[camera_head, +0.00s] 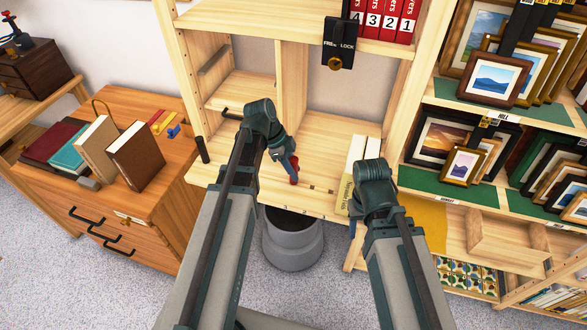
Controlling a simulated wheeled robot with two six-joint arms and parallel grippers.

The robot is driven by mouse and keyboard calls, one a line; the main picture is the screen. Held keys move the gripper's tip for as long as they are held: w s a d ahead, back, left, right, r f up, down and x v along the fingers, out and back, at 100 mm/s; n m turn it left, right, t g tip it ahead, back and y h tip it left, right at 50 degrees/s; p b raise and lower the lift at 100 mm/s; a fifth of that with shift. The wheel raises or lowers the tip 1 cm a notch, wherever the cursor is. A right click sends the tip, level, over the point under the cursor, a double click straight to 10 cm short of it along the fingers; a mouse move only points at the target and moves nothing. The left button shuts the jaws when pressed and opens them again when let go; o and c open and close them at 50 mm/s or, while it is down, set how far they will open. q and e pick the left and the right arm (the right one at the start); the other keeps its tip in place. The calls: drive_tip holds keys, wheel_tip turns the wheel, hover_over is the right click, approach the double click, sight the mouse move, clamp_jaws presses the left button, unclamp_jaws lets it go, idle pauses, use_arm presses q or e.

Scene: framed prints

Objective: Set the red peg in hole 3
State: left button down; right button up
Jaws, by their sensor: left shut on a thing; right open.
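My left gripper (290,164) is shut on the red peg (294,180). It holds the peg upright, low over the front part of the wooden shelf board (318,150). Small dark holes (313,188) show in the board just to the right of the peg.
A grey bin (292,242) is below the board's front edge. Red numbered binders (385,20) and a lock box (340,42) are above. Books (135,156) and small coloured pieces (163,122) lie on the left desk.

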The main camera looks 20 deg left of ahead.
use_arm(q)
drive_tip(key=c, duration=0.5)
unclamp_jaws()
drive_tip(key=shift+p+v, duration=6.4)
drive_tip(key=shift+v, duration=0.55)
drive_tip(key=s+d+n+y, duration=0.2)
drive_tip(key=s+d+n, duration=0.2)
drive_tip(key=d, duration=0.1)
drive_tip(key=s+d+f+n+y, duration=0.1)
drive_tip(key=s+d+n+y, duration=0.1)
drive_tip(key=s+d+n, duration=0.2)
drive_tip(key=s+d+n+y, duration=0.1)
drive_tip(key=s+d+n, duration=0.3)
drive_tip(key=s+d, duration=0.1)
drive_tip(key=shift+s+d+f+n+g+y, duration=0.15)
drive_tip(key=shift+d+n+g+y, duration=0.05)
drive_tip(key=shift+d, duration=0.25)
drive_tip(key=shift+s+d+f+n+g+y, duration=0.15)
drive_tip(key=shift+d+f+n+g+y, duration=0.05)
drive_tip(key=shift+d, duration=0.2)
